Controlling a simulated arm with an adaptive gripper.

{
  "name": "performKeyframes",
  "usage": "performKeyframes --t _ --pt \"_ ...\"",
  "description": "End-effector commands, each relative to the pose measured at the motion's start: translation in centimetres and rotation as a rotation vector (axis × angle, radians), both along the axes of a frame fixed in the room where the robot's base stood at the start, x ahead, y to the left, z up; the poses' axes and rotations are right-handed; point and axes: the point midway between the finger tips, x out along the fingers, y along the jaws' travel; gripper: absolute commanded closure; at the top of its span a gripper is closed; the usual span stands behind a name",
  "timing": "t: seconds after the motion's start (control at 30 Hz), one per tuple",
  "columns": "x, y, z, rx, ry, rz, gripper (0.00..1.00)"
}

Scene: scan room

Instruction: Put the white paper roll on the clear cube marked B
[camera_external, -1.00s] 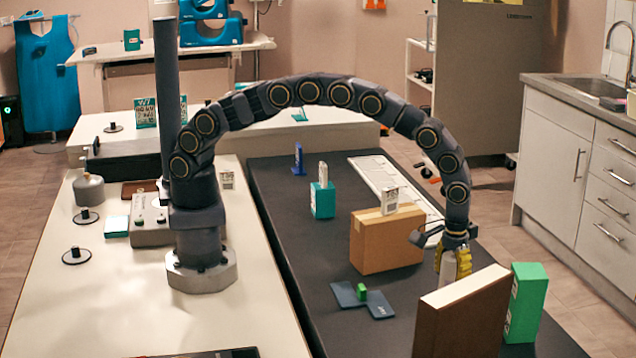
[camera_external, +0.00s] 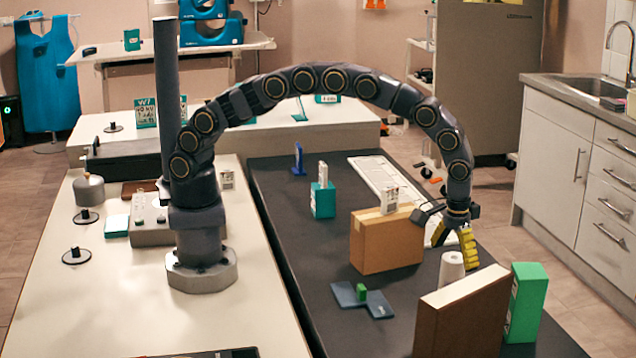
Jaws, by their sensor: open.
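The white paper roll (camera_external: 451,268) stands upright on the dark table, its lower part hidden behind the brown board-like box. My gripper (camera_external: 468,256) has yellow fingers, is open and empty, and hangs just right of the roll and slightly above it. I cannot tell whether a finger touches the roll. I cannot identify the clear cube marked B for certain. A small pale block with dark print (camera_external: 389,199) stands on the cardboard box, and another small printed block (camera_external: 227,180) stands on the white table; their marks are too small to read.
The cardboard box (camera_external: 386,243) stands left of my gripper. The brown box (camera_external: 462,316) and green box (camera_external: 525,303) are in front. A teal box (camera_external: 322,201) and flat blue piece with a green block (camera_external: 362,300) stand left.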

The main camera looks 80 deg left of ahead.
Motion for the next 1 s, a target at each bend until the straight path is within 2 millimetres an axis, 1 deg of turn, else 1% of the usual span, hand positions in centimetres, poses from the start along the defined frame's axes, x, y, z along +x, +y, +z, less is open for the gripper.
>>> performKeyframes --t 0.03,0.1,0.2,0.3,0.43,0.63,0.7,0.77,0.83,0.87,0.93,0.97,1.0 --pt "0.1 0.0 1.4 -0.004 -0.007 0.001 0.17" --pt "0.1 0.0 2.9 -0.003 -0.004 0.003 0.17" --pt "0.1 0.0 4.9 -0.004 -0.005 0.003 0.17" --pt "0.0 0.0 6.4 -0.004 -0.003 0.002 0.17" --pt "-0.1 0.1 7.6 -0.001 -0.001 0.002 0.17" --pt "-0.1 0.1 8.0 0.000 0.001 0.002 0.17" --pt "-0.2 0.5 8.3 0.001 0.002 0.002 0.17" --pt "-0.3 1.4 8.9 0.003 0.004 0.000 0.17" --pt "-0.6 3.3 10.2 0.007 0.006 -0.004 0.17" --pt "-0.9 4.4 10.8 0.010 0.010 -0.006 0.17" --pt "-1.9 7.3 12.6 0.015 0.018 -0.015 0.17" --pt "-2.6 8.7 13.4 0.018 0.023 -0.020 0.17" --pt "-3.5 10.5 14.3 0.022 0.031 -0.028 0.17"
